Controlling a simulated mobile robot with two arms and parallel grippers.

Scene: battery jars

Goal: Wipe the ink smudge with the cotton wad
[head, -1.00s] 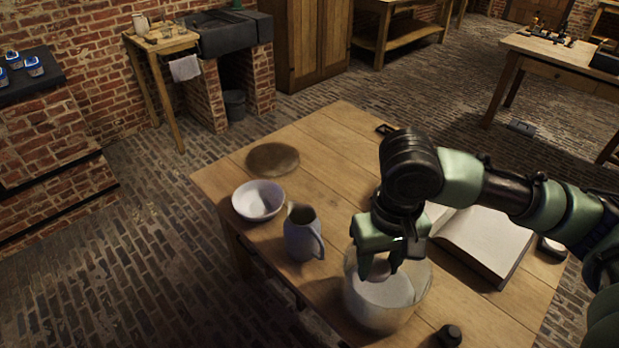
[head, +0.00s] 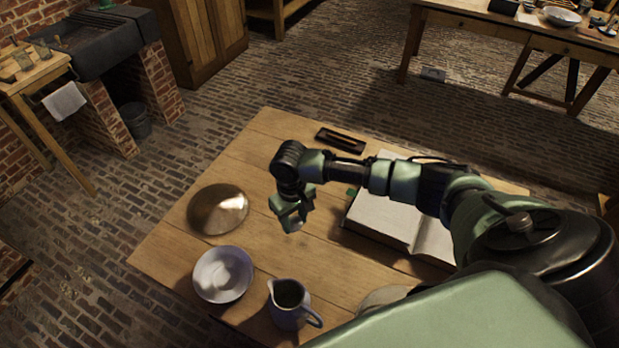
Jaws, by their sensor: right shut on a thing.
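My right gripper (head: 292,224) points down over the wooden table (head: 155,255), between the round brown plate and the open book. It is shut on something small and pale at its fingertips. This is probably the cotton wad, but too little of it shows to be sure. I cannot make out an ink smudge on the table; the gripper and arm cover part of the surface. My left gripper is not in view.
A brown metallic disc (head: 218,209) lies left of my gripper. A white bowl (head: 208,279) with a pale patch inside and a blue-grey jug (head: 287,317) stand at the front. The open book (head: 382,219) lies right, and a dark tray (head: 340,140) behind.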

